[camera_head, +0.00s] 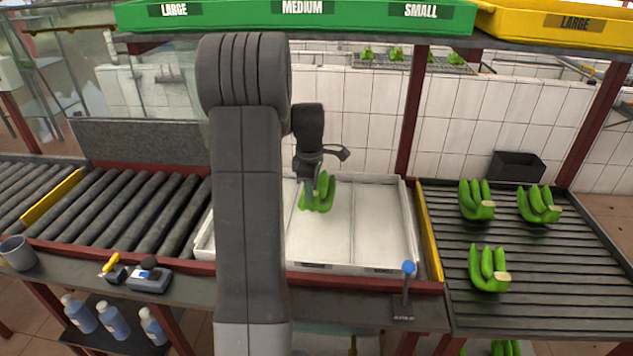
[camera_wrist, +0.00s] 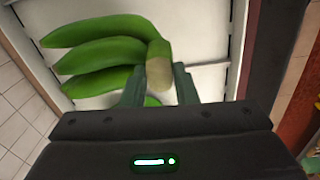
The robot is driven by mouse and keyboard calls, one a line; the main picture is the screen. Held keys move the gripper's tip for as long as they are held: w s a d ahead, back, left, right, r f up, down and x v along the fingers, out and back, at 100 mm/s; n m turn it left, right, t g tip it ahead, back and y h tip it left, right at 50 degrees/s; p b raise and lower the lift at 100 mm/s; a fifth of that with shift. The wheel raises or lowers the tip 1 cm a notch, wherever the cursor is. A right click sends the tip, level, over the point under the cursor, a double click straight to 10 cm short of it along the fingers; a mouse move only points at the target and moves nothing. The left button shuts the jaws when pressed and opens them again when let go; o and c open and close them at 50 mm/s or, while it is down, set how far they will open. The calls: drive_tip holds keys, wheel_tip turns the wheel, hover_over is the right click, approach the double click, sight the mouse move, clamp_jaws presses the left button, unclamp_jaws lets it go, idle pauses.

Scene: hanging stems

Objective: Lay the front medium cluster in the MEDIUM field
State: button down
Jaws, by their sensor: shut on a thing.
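A green banana cluster (camera_head: 322,197) is at my gripper (camera_head: 310,185), over the white divided tray (camera_head: 385,225) in the head view. In the wrist view the cluster (camera_wrist: 110,50) lies across the top left, with its cut brown crown (camera_wrist: 160,70) between the fingers of my gripper (camera_wrist: 160,88). My gripper is shut on this cluster. I cannot tell whether the cluster touches the tray floor. My arm hides the tray's left part. No field name shows on the tray itself; a green sign above reads LARGE, MEDIUM (camera_head: 303,8) and SMALL.
Several green clusters (camera_head: 488,268) rest on the slatted table at the right. A roller conveyor (camera_head: 130,210) lies at the left. A blue-topped lever (camera_head: 407,270) stands at the tray's front right. A red post (camera_head: 410,110) rises behind. The tray's right part looks empty.

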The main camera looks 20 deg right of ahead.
drive_tip(key=shift+w+d+f, duration=0.25)
drive_tip(key=shift+w+d, duration=0.1)
drive_tip(key=shift+d, duration=0.2)
drive_tip(key=shift+w+d+f, duration=0.2)
drive_tip(key=shift+w+d, duration=0.15)
drive_tip(key=shift+d, duration=0.2)
drive_tip(key=shift+f+b, duration=1.05)
drive_tip(key=shift+f, duration=1.35)
drive_tip(key=c, duration=1.1)
unclamp_jaws()
drive_tip(key=shift+s, duration=0.1)
drive_tip(key=shift+o, duration=0.2)
drive_tip(key=shift+a+f, duration=0.1)
wheel_tip(320, 180, up, 14)
drive_tip(key=b, duration=0.1)
drive_tip(key=shift+s+b, duration=0.15)
drive_tip(key=shift+b, duration=0.2)
drive_tip(key=shift+a+f, duration=0.1)
drive_tip(key=shift+f, duration=0.05)
